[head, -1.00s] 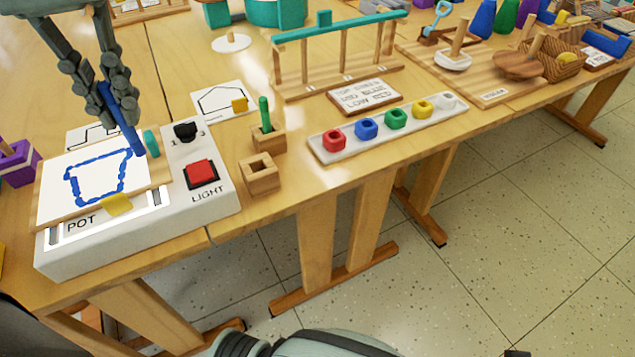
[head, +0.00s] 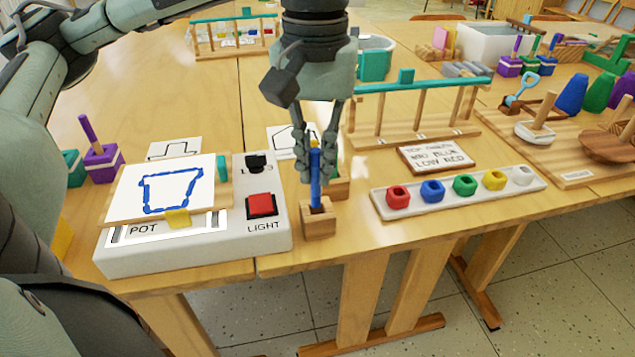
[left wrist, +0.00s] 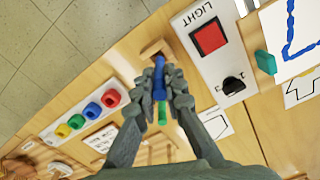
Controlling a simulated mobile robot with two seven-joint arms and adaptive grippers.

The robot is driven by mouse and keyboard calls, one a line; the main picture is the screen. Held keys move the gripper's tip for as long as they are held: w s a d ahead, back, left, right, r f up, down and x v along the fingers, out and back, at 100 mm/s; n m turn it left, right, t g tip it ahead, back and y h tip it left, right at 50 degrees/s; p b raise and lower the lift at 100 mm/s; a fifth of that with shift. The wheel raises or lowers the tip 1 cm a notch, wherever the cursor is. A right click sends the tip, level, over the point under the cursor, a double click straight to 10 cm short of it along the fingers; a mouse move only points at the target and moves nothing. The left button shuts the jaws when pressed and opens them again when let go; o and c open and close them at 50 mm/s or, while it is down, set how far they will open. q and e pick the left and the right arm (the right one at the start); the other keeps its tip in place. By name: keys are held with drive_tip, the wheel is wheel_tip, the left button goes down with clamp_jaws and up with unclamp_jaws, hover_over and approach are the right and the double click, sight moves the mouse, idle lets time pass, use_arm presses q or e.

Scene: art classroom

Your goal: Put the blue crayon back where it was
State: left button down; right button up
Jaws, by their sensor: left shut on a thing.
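My left gripper (head: 316,172) is shut on the blue crayon (head: 315,190) and holds it upright. The crayon's lower end is at the hole of the front wooden block (head: 319,224); I cannot tell how far inside it is. The left wrist view also shows the crayon (left wrist: 159,82) between the fingers (left wrist: 159,88), pointing at the block's hole (left wrist: 155,50). A second wooden block (head: 341,188) stands just behind, mostly hidden by the gripper. A green crayon (left wrist: 162,113) shows beneath the fingers in the wrist view. My right gripper is not in view.
A white light box (head: 190,252) with a red button (head: 261,205) and a blue pot drawing (head: 168,188) stands to the left. A tray of coloured paint pots (head: 455,198) and a wooden rack (head: 405,88) are to the right. The table's front edge is close.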

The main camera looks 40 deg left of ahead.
sight(317, 205)
use_arm(q)
wheel_tip(317, 205, down, 3)
drive_tip(key=shift+f, duration=0.6)
drive_tip(key=shift+f, duration=0.1)
